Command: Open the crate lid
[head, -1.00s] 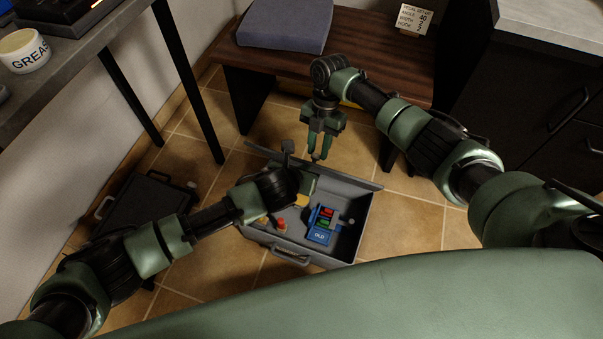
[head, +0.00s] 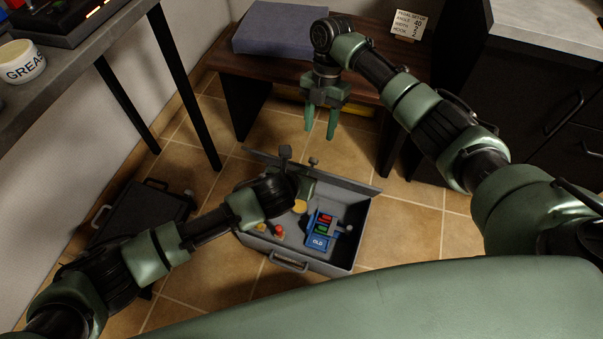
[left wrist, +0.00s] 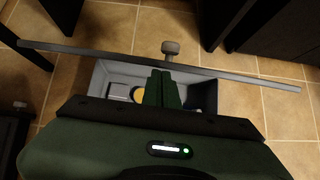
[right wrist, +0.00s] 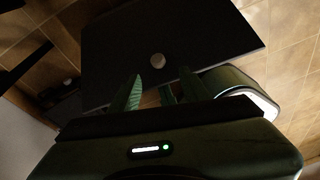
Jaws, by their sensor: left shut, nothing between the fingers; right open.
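The grey crate (head: 345,255) sits on the floor with its inside in view. Its lid (head: 350,183) stands raised along the far side, with a small knob (head: 313,161) at its edge. The lid shows nearly edge-on in the left wrist view (left wrist: 230,75). My left gripper (left wrist: 163,88) is shut and empty over the crate, on the near side of the lid; my wrist hides much of it in the head view. My right gripper (head: 321,132) is open and empty beyond the lid, apart from the knob.
Inside the crate are a blue "OLD" unit (head: 320,240), a yellow round thing (head: 300,206) and red-topped parts (head: 278,231). A dark case (head: 140,215) lies left. A wooden bench (head: 270,66) stands behind, drawers (head: 540,100) at right. Tiles right of the crate are clear.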

